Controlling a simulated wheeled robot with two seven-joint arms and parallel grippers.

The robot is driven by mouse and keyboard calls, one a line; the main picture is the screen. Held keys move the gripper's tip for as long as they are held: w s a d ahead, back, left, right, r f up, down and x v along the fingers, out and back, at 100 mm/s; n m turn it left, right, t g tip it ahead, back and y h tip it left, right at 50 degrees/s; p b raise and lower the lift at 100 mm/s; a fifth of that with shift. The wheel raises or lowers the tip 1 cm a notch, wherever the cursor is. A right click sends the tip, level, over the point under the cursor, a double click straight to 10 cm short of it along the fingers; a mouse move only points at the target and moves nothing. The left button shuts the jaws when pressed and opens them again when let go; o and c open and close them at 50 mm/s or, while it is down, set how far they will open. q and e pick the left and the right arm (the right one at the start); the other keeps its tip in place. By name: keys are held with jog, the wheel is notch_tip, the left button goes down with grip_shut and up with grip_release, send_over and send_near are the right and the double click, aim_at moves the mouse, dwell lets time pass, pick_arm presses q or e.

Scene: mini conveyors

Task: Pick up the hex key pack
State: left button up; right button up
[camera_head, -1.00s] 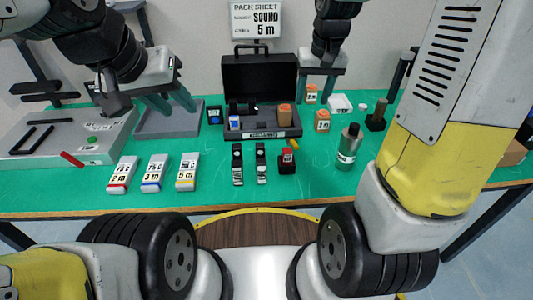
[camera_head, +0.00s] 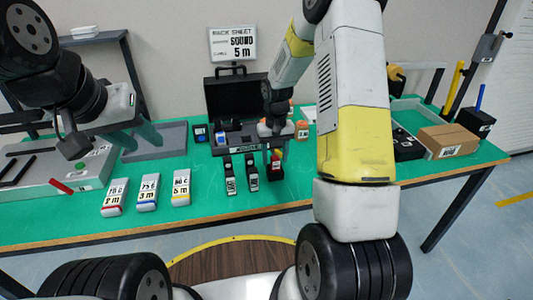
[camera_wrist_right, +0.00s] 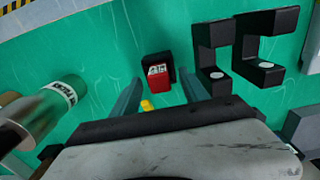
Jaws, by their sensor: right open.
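A small red-and-black labelled pack (camera_head: 276,171), probably the hex key pack, stands on the green mat in front of the open black case. In the right wrist view the red-and-black pack (camera_wrist_right: 158,76) lies ahead between the fingers, apart from them. A small yellow piece (camera_wrist_right: 147,105) shows nearer the palm. My right gripper (camera_head: 255,152) is open and empty, above and just behind the pack, partly hiding the case. Its fingers also show in the wrist view (camera_wrist_right: 163,92). My left gripper (camera_head: 139,137) is open and empty, above the grey tray at left.
Two black bracket-shaped parts (camera_wrist_right: 242,45) stand close beside the pack. Three labelled white packs (camera_head: 147,193) lie further left. A green-and-silver bottle (camera_wrist_right: 45,112) is at the wrist view's left. The open case (camera_head: 240,95) is behind; a cardboard box (camera_head: 449,139) is at right.

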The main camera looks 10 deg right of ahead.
jog(key=shift+f, duration=0.6)
grip_shut()
jog(key=shift+r, duration=0.15)
jog(key=shift+r, duration=1.5)
